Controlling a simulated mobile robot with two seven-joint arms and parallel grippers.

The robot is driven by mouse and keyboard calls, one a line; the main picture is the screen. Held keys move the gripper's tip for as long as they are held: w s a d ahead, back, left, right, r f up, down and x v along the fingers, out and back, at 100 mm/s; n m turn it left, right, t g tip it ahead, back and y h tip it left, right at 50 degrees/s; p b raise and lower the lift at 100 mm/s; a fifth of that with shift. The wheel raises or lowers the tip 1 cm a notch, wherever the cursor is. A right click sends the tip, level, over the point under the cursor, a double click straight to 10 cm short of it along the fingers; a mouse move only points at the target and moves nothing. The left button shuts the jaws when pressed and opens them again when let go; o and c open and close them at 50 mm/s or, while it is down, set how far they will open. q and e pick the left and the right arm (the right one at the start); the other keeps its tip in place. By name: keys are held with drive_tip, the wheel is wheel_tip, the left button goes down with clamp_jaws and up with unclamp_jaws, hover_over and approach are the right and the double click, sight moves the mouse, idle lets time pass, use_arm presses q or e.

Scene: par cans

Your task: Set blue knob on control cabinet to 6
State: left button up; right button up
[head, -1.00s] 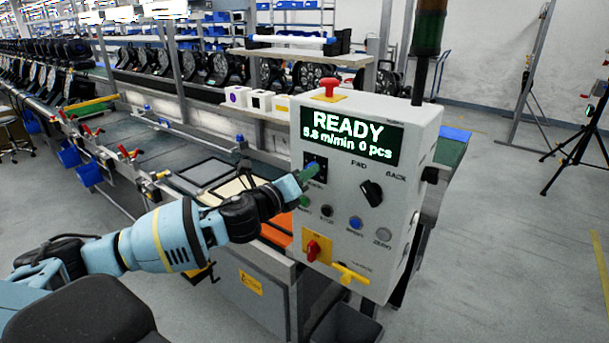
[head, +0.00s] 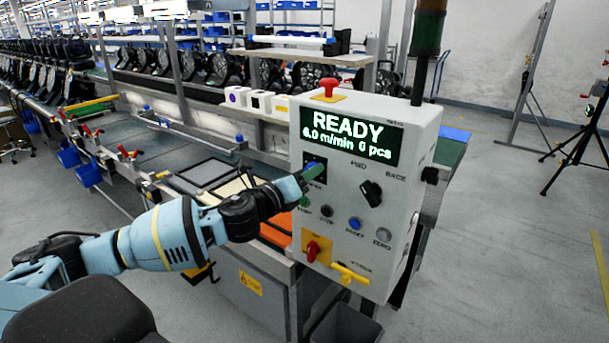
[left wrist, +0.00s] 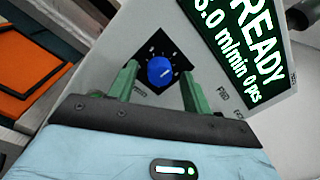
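The grey control cabinet (head: 345,250) stands right of centre in the head view. Its display (head: 350,138) reads READY, 6.0 m/min, 0 pcs. The blue knob (left wrist: 160,71) sits on a dark dial plate with tick marks, seen in the left wrist view; which mark it points to is too small to tell. My left gripper (head: 307,180) is at the dial, partly hiding it in the head view. In the left wrist view its green fingers (left wrist: 158,85) stand either side of the knob with a gap on each side. My right gripper is out of view.
Below the dial are a black selector (head: 370,193), several push buttons, a red switch (head: 312,250) on yellow and a yellow handle (head: 350,273). A red emergency button (head: 329,87) tops the cabinet.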

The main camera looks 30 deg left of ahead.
use_arm(q)
drive_tip(key=shift+s+f, duration=0.1)
drive_tip(key=shift+s, duration=0.05)
drive_tip(key=s, duration=0.7)
drive_tip(key=shift+s+a, duration=0.25)
drive_tip(key=shift+a, duration=0.2)
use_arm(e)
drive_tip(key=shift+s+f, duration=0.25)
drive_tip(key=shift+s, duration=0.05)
use_arm(q)
drive_tip(key=shift+f, duration=0.15)
